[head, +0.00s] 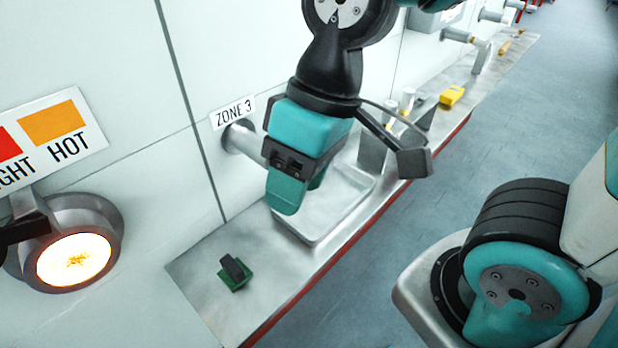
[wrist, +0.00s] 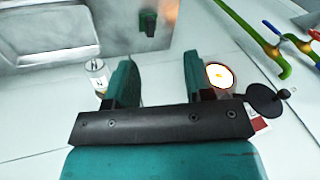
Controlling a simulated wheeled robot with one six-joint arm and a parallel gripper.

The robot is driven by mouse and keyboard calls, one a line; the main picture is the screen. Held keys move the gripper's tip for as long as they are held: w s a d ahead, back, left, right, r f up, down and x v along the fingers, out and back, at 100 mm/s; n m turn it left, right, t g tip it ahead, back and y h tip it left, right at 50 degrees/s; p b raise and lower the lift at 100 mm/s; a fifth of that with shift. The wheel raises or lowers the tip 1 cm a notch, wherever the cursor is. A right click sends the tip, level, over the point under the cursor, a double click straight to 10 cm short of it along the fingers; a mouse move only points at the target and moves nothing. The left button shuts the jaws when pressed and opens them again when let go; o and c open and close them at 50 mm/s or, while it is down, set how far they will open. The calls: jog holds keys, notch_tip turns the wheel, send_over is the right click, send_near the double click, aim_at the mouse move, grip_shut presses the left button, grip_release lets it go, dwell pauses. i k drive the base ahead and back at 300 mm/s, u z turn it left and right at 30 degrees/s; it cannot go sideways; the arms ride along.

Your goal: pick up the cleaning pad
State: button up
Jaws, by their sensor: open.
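The cleaning pad (head: 234,274) is a small green block with a dark handle on top. It lies on the near end of the metal ledge, and it also shows at the top of the wrist view (wrist: 147,24), beyond the fingertips. My gripper (head: 301,190) hangs above the shallow metal tray, up and to the right of the pad in the head view. In the wrist view my gripper (wrist: 160,60) has its two teal fingers well apart, with nothing between them.
The metal tray (head: 345,217) sits on the ledge beyond the pad. A glowing round port (head: 74,260) is in the wall at left. A pipe (head: 243,142) by the ZONE 3 label (head: 233,113) juts out near my gripper. A yellow object (head: 452,95) lies farther along.

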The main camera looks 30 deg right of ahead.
aim_at(234, 273)
jog(key=z, duration=2.75)
jog(key=k, duration=1.15)
jog(key=u, duration=2.1)
